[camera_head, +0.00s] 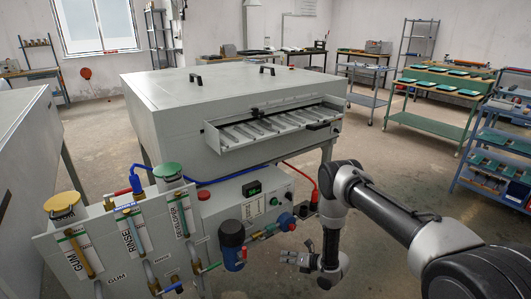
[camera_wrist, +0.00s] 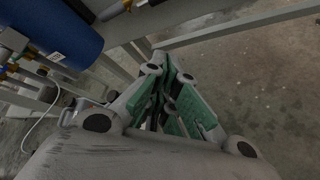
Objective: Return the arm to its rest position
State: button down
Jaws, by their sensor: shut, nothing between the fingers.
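My arm (camera_head: 395,215) reaches in from the lower right of the head view and bends down at the elbow. My gripper (camera_head: 287,257) hangs low in front of the plate processor, just right of the blue filter housing, and points left. In the wrist view my gripper (camera_wrist: 174,72) is shut, its green-padded fingers together with nothing between them. The fingers look apart from the machine's frame. The grey plate processor (camera_head: 180,95) stands in the middle of the head view, with its slotted feed tray (camera_head: 270,128) at the front.
The control panel (camera_head: 255,205) with the blue filter housing (camera_head: 232,243) and the GUM, RINSE and DEVELOPER tubes (camera_head: 130,235) are close left of my gripper. A green table (camera_head: 430,125) and a blue rack (camera_head: 490,165) stand at right. Open floor (camera_head: 400,165) lies between.

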jog(key=s+d+f+m+g+h, duration=0.6)
jog(key=s+d+f+m+h, duration=0.15)
jog(key=s+d+m, duration=0.35)
jog(key=s+d+r+m+g+h, duration=0.15)
jog(key=d+r+m, duration=0.4)
jog(key=r, duration=0.75)
jog(key=s+d+r+m+g+h, duration=0.1)
jog(key=s+d+r+m, duration=0.15)
jog(key=r+m, duration=0.8)
jog(key=s+d+r+m+g+h, duration=0.15)
jog(key=d+r+m, duration=0.3)
jog(key=r, duration=1.15)
jog(key=s+r+m+t, duration=0.2)
jog(key=s+r, duration=0.4)
jog(key=r, duration=0.5)
jog(key=s+d+r+m+t+y, duration=0.1)
jog(key=s+r+m+t, duration=0.1)
jog(key=s+r, duration=0.4)
jog(key=s+d+r+m+t, duration=0.1)
jog(key=s+r, duration=0.5)
jog(key=r, duration=0.9)
jog(key=shift+s+r+m+t, duration=0.25)
jog(key=shift+r+m+t, duration=0.15)
jog(key=shift+t, duration=0.4)
